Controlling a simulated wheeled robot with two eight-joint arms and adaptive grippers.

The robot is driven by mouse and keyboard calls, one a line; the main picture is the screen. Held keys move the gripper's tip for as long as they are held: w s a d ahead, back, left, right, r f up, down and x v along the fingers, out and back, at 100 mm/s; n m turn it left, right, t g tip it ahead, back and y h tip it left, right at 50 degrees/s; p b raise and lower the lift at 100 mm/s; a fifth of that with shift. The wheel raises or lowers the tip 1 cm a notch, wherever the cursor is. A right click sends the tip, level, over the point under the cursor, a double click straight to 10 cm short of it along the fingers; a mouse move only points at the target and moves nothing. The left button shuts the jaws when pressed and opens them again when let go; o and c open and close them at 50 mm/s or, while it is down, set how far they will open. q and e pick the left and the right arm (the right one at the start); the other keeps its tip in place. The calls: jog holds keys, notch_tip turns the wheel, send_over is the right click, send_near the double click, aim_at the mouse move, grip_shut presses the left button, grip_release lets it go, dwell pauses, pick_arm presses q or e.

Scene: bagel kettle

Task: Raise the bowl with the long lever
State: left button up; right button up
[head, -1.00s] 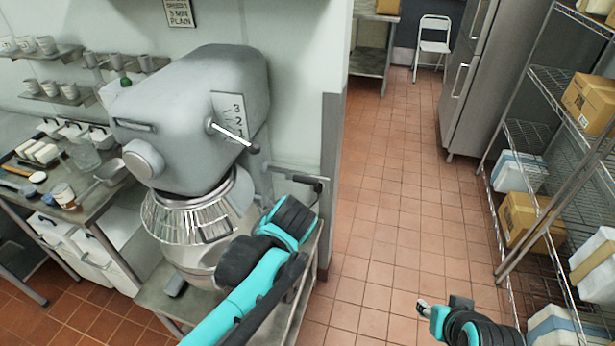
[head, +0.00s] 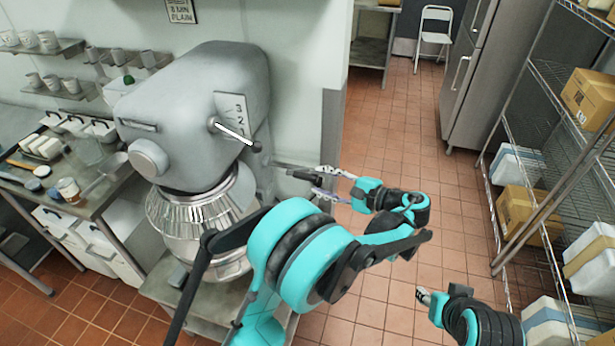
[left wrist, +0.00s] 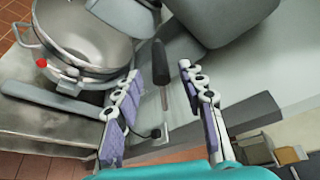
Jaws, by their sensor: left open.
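The steel mixer bowl (head: 228,258) sits under the wire guard of the big grey mixer (head: 190,100); it also shows at the upper left of the left wrist view (left wrist: 75,25). The long lever (head: 298,174) sticks out from the mixer's right side and has a black grip. My left gripper (head: 322,183) is open at the end of the lever. In the left wrist view the black lever grip (left wrist: 160,62) appears between the two spread fingers, with no clear contact. My right gripper (head: 424,297) is at the lower right, away from the mixer; its opening is unclear.
A short lever with a black knob (head: 236,134) sits by the mixer's number plate. A wall edge (head: 332,120) stands close behind the long lever. A wire shelf with boxes (head: 590,100) is at the right. The tiled floor between is clear.

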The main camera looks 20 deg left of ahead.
aim_at(307, 177)
pick_arm(q)
jog(key=x, duration=0.5)
jog(key=shift+w+a+f+b, duration=0.1)
jog(key=shift+a+b, duration=0.2)
jog(key=shift+a, duration=0.05)
grip_shut()
